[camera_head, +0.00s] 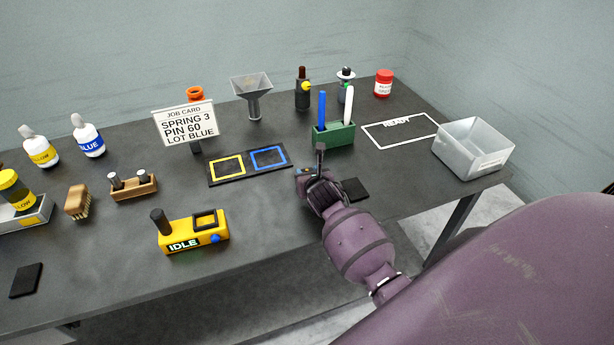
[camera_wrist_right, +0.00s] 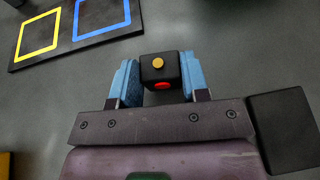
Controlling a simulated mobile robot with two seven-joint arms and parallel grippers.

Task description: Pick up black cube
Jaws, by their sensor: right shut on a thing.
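The black cube (camera_wrist_right: 150,74) shows in the right wrist view, with a yellow round dot on its top and a red dot on its near side. My right gripper (camera_wrist_right: 158,82) is shut on it, with one blue finger at each side. In the head view my right gripper (camera_head: 308,175) is low over the table, right of the blue-outlined square, and mostly hides the cube. Whether the cube touches the table is hard to tell. My left gripper is not in view.
A black board (camera_head: 216,180) with yellow and blue outlined squares lies left of the gripper. A green holder (camera_head: 334,134) with two markers stands behind it. A flat black pad (camera_head: 355,189) is close on the right. A yellow IDLE box (camera_head: 193,233) stands front left.

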